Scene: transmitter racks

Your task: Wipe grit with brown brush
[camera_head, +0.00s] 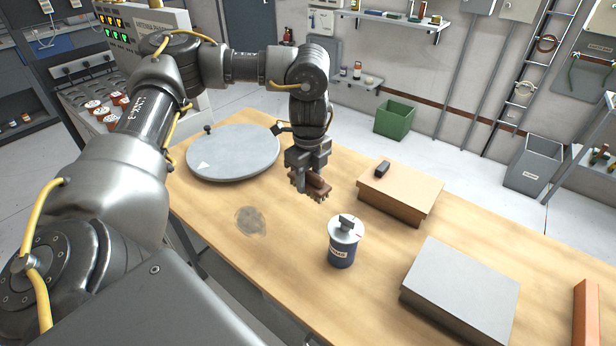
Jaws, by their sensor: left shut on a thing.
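My left gripper (308,174) points down above the wooden table (292,268). It is shut on the brown brush (318,187), whose bristle side faces down. The brush is held in the air and looks apart from the table top. The grit (250,221) is a dark grey round patch on the table, to the left of and nearer than the brush. My right gripper is not in view.
A round grey disc (233,153) lies behind the grit. A blue canister (342,248) with a light lid stands right of it. A tan box (400,193) bearing a small dark block (382,168), a grey box (461,287) and an orange bar (585,315) are further right.

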